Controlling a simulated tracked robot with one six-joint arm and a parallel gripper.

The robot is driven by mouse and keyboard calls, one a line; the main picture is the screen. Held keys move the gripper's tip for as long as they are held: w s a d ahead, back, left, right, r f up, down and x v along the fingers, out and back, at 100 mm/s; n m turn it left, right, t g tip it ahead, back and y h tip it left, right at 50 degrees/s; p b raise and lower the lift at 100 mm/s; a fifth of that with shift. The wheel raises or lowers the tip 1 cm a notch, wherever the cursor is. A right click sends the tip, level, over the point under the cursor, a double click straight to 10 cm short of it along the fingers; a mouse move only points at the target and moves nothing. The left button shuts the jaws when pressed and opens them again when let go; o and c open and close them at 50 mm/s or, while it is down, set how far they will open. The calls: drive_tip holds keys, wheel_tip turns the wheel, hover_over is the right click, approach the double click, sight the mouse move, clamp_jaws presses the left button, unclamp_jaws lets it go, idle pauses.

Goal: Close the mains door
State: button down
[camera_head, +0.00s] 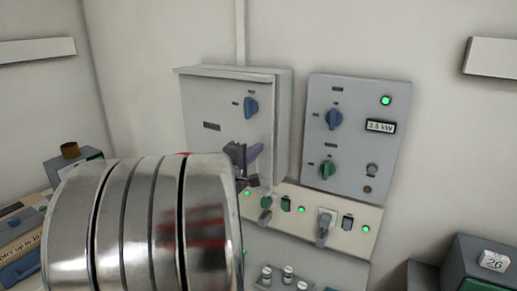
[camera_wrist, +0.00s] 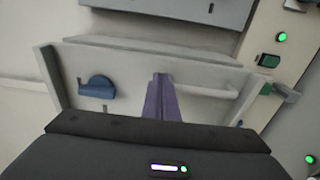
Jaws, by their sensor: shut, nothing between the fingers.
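The mains door (camera_head: 212,108) is the grey front of the wall box on the left, with a blue knob (camera_head: 251,107). It stands close to the box; I cannot tell whether it is flush. In the wrist view the door panel (camera_wrist: 130,67) spans the middle, with its blue knob (camera_wrist: 97,88) at left and a pale bar handle (camera_wrist: 212,91) at right. My gripper (camera_head: 254,153) is at the lower right of the door, shut and empty. Its purple fingers (camera_wrist: 163,97) are in front of the panel beside the handle; contact is unclear.
A grey control panel (camera_head: 347,150) with a lit display is right of the box. Below runs a pale strip (camera_head: 342,207) with switches and green lamps. A dark device (camera_head: 480,265) stands at lower right. My arm hides the lower left.

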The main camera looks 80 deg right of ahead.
drive_tip(key=s+a, duration=0.7)
drive_tip(key=shift+s+a, duration=0.15)
drive_tip(key=shift+s, duration=0.1)
idle(0.3)
drive_tip(key=w+f+n+t, duration=0.2)
drive_tip(key=w+f+t, duration=0.1)
drive_tip(key=w+f, duration=0.8)
drive_tip(key=w+a+f+m+g, duration=0.1)
drive_tip(key=w+a+f+g, duration=0.1)
drive_tip(key=w, duration=0.2)
drive_tip(key=s+g, duration=0.1)
drive_tip(key=s+a+m+g, duration=0.1)
drive_tip(key=s+r+m+g, duration=0.1)
drive_tip(key=s, duration=0.1)
drive_tip(key=shift+a+r+y, duration=0.1)
drive_tip(key=shift+a+y, duration=0.3)
drive_tip(key=shift+s, duration=0.1)
